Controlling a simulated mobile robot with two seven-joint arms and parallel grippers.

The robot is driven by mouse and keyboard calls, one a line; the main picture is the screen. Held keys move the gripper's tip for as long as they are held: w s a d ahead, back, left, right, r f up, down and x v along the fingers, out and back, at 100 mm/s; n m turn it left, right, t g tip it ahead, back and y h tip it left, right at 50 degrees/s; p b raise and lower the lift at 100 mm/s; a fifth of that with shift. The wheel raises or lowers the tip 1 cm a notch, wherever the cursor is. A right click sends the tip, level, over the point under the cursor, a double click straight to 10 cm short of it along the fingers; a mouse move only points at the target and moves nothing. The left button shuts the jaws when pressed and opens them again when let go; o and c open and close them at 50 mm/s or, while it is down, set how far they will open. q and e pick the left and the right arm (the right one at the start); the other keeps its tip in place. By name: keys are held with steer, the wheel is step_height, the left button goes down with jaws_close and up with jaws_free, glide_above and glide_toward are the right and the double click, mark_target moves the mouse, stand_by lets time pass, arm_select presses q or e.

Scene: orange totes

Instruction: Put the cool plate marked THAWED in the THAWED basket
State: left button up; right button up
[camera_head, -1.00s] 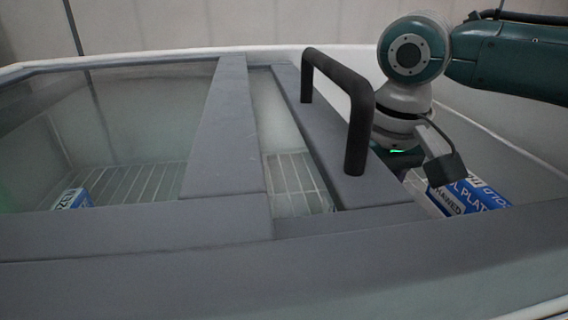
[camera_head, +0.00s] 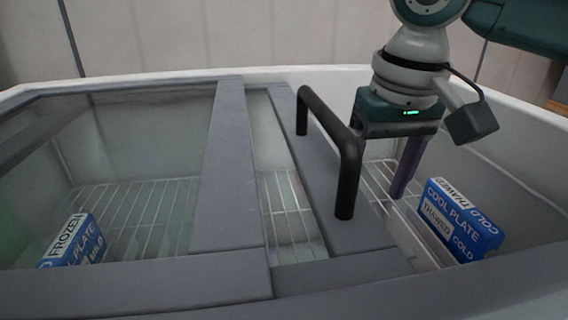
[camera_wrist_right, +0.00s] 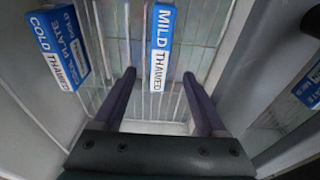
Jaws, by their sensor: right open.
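A blue and white cool plate box marked THAWED (camera_head: 458,222) rests in the right part of the chest freezer, by its right wall. Another blue box, marked FROZEN (camera_head: 75,242), lies at the left under the glass. My right gripper (camera_head: 403,172) is open and empty over the open right part, left of the THAWED box; one finger shows there. In the right wrist view a box marked MILD THAWED (camera_wrist_right: 162,48) appears beyond and between the open fingers, and a box marked COLD THAWED (camera_wrist_right: 60,48) is at left. The THAWED basket's label is not visible. My left gripper is not in view.
The grey sliding lid (camera_head: 225,170) with its black handle (camera_head: 335,140) stands just left of my right gripper. White wire racks (camera_head: 290,215) line the bottom. A further blue box (camera_wrist_right: 308,88) is cut off at the wrist view's right edge.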

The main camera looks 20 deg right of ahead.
steer(key=r, duration=0.3)
steer(key=shift+s+r+p, duration=0.1)
steer(key=shift+s+p, duration=0.15)
steer(key=shift+p, duration=0.1)
stand_by(0.4)
stand_by(0.6)
